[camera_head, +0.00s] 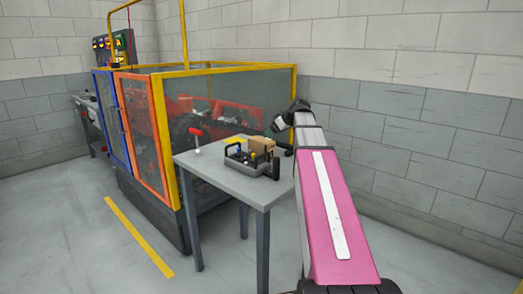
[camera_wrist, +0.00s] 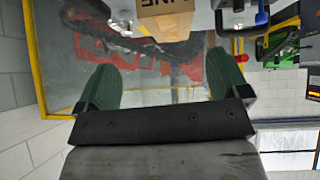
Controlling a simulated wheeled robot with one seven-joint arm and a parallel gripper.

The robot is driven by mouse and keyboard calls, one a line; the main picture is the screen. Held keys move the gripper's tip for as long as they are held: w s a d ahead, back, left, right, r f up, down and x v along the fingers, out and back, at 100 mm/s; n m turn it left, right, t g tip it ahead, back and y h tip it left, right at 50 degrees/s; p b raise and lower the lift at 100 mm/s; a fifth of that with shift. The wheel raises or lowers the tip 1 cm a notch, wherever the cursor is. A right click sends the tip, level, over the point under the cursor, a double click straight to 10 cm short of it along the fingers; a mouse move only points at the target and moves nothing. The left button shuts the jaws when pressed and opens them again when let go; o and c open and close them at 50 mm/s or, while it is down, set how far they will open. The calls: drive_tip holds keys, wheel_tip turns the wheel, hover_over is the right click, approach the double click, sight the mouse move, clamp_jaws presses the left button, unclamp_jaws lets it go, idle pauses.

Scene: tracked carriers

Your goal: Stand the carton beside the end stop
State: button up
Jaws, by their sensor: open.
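The cardboard carton (camera_head: 262,145) is a brown box on the grey carrier (camera_head: 262,169), which stands on the small grey table (camera_head: 213,177). In the wrist view the carton (camera_wrist: 165,20) shows at the top edge, partly cut off, with dark lettering on one face. My gripper (camera_wrist: 162,75) is open and empty, its two green fingers spread wide, with the carton beyond the fingertips. In the head view my gripper (camera_head: 277,124) is small and dark, above and behind the carton. I cannot tell which part is the end stop.
A red-topped lever (camera_head: 196,135) stands on the table's left side. A fenced machine cell with yellow posts (camera_head: 160,140) is close behind the table. The table's front left is bare.

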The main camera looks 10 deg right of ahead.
sight(263, 140)
drive_tip(key=shift+g+y, duration=0.3)
drive_tip(key=x, duration=0.7)
drive_tip(key=a+x, duration=0.1)
drive_tip(key=x, duration=0.2)
drive_tip(key=shift+w+a, duration=0.1)
drive_tip(key=shift+w, duration=0.2)
drive_tip(key=shift+r, duration=0.15)
drive_tip(key=c, duration=1.5)
